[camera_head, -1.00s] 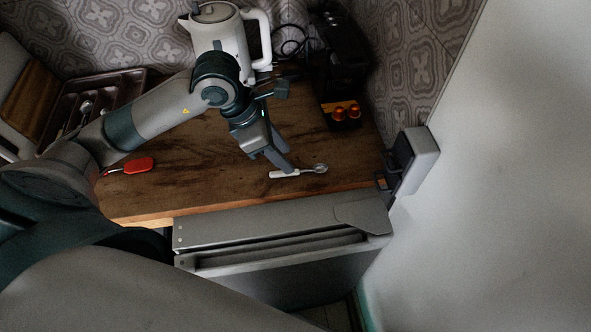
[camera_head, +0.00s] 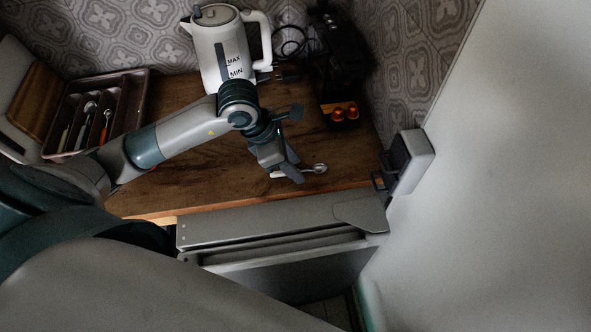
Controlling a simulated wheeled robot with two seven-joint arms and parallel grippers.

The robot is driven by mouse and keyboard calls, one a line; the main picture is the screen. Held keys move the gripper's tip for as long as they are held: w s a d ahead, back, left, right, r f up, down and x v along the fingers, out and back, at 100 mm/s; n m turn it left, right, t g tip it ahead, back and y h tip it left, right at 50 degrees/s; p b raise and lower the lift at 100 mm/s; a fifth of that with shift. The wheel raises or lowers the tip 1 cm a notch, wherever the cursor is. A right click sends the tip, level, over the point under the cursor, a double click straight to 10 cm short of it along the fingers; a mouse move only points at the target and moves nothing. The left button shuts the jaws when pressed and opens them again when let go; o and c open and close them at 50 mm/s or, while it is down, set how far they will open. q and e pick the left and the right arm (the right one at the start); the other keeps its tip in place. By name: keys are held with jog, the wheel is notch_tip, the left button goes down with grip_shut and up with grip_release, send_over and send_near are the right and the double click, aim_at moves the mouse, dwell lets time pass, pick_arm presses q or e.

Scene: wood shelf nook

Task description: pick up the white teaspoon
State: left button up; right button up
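The white teaspoon (camera_head: 318,168) lies on the wooden counter (camera_head: 190,185) near its front edge. Its metal bowl points right, and part of its pale handle is hidden behind my fingers. My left gripper (camera_head: 293,170) points down over the handle with its two fingers apart, one on the near side and one farther back. I cannot tell whether the fingers touch the handle. My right gripper is not in view.
A white kettle (camera_head: 213,50) stands behind my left arm. A cutlery tray (camera_head: 140,90) is at the back left. A black machine (camera_head: 335,60) and orange-topped items (camera_head: 345,112) are at the back right. A grey panel (camera_head: 280,222) lies below the counter's front edge.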

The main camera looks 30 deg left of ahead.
pick_arm(q)
jog(key=shift+f, duration=0.1)
dwell(0.4)
grip_shut()
jog(key=shift+r, duration=0.25)
notch_tip(320, 180, up, 10)
jog(key=b, duration=0.2)
dwell(0.4)
jog(key=shift+f, duration=0.15)
